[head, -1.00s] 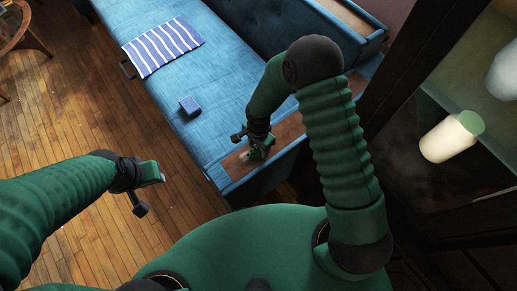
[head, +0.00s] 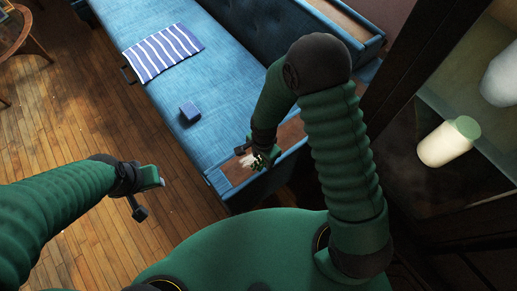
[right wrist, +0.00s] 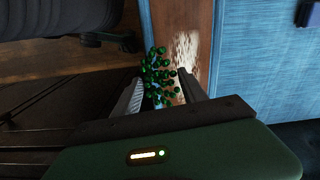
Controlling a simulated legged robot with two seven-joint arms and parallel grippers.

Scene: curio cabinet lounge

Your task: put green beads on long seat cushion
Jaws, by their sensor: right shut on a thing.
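The green beads (right wrist: 158,75) are a bunch of small round beads between the fingers of my right gripper (right wrist: 160,92) in the right wrist view. My right gripper (head: 258,160) is shut on them, over the wooden end strip of the sofa in the head view, where the beads are mostly hidden. The long seat cushion (head: 165,95) is blue and runs away up and left from that strip. It also shows at the right of the right wrist view (right wrist: 252,60). My left gripper (head: 150,194) is open and empty over the floor.
A striped cushion (head: 164,52) and a small blue box (head: 190,111) lie on the seat cushion, with bare room between and beside them. The wooden strip (head: 232,172) edges the near end. A dark cabinet with a pale cylinder (head: 447,143) stands at right.

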